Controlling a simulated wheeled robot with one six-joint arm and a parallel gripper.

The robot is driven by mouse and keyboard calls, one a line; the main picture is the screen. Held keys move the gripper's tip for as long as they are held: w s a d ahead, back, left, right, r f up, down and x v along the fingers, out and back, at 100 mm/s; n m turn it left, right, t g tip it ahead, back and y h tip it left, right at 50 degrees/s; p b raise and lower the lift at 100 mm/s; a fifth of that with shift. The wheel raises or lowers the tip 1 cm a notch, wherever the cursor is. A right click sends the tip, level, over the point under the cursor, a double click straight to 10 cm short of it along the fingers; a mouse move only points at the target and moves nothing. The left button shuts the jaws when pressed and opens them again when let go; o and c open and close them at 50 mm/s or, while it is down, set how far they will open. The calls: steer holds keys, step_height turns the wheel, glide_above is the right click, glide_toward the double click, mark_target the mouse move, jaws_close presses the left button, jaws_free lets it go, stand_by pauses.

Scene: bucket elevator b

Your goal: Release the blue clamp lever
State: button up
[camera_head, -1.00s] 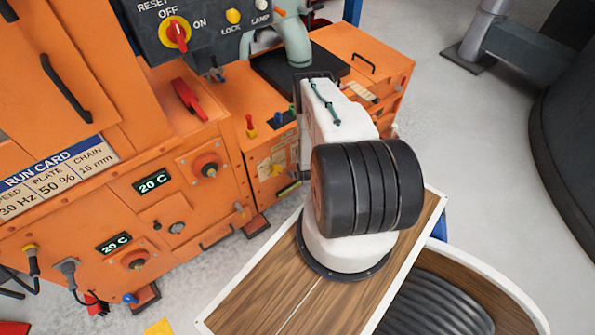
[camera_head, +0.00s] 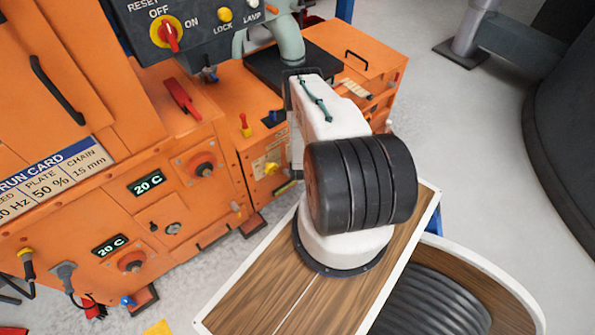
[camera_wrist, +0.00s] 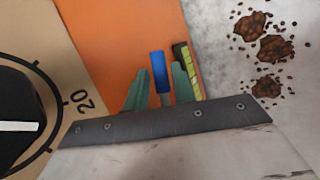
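The blue clamp lever (camera_wrist: 159,72) shows in the wrist view as a blue cylindrical handle on a pale stem, in front of an orange panel. My gripper (camera_wrist: 160,80) has two green fingers standing apart, one on each side of the handle in the picture. A narrow gap seems to show on each side, and I cannot tell whether a finger touches it. In the head view my white arm reaches to the orange machine and hides my fingers. I cannot make out this lever there.
The wrist view shows a dial (camera_wrist: 15,122) marked 20 at left, a yellow-and-black scale (camera_wrist: 186,68) right beside the fingers, and brown clumps (camera_wrist: 265,50) on the grey floor.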

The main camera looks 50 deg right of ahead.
steer(key=v, duration=0.7)
steer(key=shift+r, duration=0.25)
steer(key=shift+s+a, duration=0.1)
